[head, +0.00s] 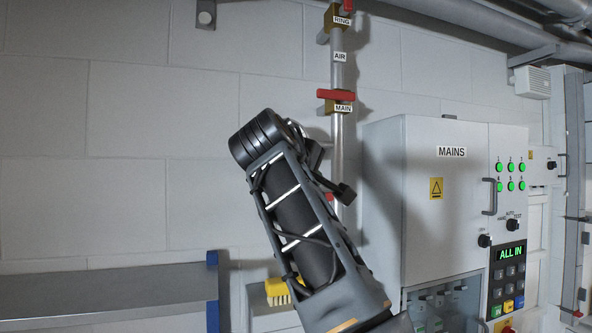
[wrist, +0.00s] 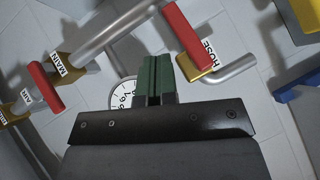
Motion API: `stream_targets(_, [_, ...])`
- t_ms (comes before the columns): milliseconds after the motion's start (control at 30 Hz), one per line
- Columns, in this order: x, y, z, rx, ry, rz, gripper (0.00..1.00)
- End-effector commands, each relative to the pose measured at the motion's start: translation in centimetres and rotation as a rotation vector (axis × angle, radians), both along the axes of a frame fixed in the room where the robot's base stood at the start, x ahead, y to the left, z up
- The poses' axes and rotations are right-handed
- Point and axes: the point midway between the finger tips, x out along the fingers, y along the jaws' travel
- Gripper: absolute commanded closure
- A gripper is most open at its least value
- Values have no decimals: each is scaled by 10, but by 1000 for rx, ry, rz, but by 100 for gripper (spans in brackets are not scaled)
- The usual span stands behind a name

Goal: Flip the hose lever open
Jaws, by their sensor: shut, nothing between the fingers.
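The hose lever (wrist: 187,36) is a red bar on a brass valve body (wrist: 199,74), beside a label reading HOSE, in the wrist view. My gripper (wrist: 157,62) has green fingertips pressed together and empty. In the picture its tips lie just left of the lever's lower part, with a small gap between; I cannot tell the depth gap. In the head view my arm reaches up to the wall pipe, and my gripper (head: 345,193) is a small dark shape there. A bit of red shows beside it, but the hose valve is mostly hidden.
A red MAIN lever (head: 335,95) crosses the pipe above; a RING lever (head: 347,6) is higher. A round gauge (wrist: 122,92) is partly behind my gripper. A MAINS cabinet (head: 432,190) stands right. A yellow brush (head: 278,290) is below; bare wall lies left.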

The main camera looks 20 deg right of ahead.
Motion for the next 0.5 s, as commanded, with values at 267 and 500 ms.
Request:
stream_targets(267, [-33,33,14,-1,-1,4,100])
stream_targets(500, [-46,45,19,0,-1,2,100])
